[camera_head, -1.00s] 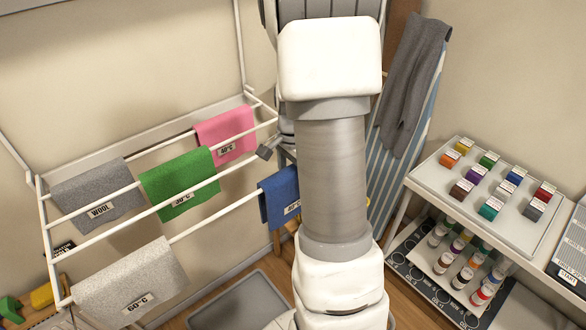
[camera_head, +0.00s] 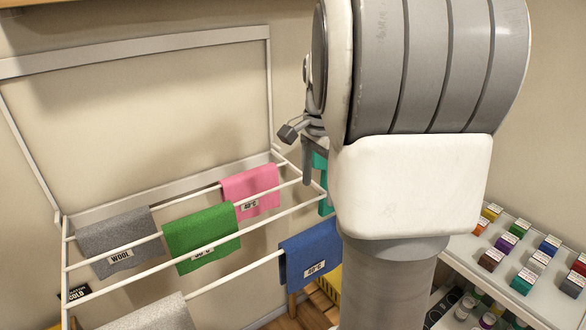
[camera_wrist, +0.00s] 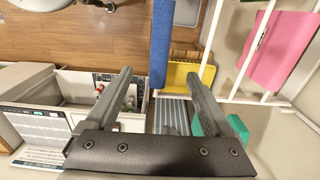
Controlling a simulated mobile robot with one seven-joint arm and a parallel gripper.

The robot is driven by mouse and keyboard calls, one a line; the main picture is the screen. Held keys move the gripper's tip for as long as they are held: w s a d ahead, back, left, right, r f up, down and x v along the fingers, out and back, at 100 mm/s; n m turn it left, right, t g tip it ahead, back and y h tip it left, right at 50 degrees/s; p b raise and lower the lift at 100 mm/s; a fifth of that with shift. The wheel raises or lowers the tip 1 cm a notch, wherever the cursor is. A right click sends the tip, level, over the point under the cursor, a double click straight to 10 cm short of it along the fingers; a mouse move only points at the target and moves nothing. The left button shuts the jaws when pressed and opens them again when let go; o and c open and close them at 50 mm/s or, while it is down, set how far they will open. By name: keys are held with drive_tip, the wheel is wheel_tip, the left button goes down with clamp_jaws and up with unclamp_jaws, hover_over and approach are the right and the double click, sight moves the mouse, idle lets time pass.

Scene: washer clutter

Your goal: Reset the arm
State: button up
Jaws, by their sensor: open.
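My arm (camera_head: 430,180) fills the right middle of the head view, with its white and grey links close to the camera. My gripper shows in the wrist view (camera_wrist: 158,76) with its two grey fingers spread apart and nothing between them. In the head view only a small grey part of the hand (camera_head: 290,132) shows beside the arm, above the drying rack; the rest is hidden behind the arm links.
A white drying rack (camera_head: 170,237) on the left holds grey, green (camera_head: 200,235), pink (camera_head: 250,190) and blue (camera_head: 310,255) cloths. A teal item (camera_head: 324,180) shows beside my arm. A shelf with coloured boxes (camera_head: 520,245) stands at the right.

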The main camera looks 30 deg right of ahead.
drive_tip(key=s+a+r+n+t, duration=0.1)
drive_tip(key=s+a+n+t, duration=0.1)
drive_tip(key=s+a+n, duration=0.4)
drive_tip(key=s+a+r+n+t, duration=0.1)
drive_tip(key=s+a+n+t, duration=0.2)
drive_tip(key=s+a+n, duration=0.3)
drive_tip(key=a+n, duration=0.5)
drive_tip(key=a, duration=0.3)
drive_tip(key=shift+s+a+n+t, duration=0.25)
drive_tip(key=shift+s+n+t, duration=0.05)
drive_tip(key=shift+s, duration=0.05)
drive_tip(key=shift+a, duration=0.1)
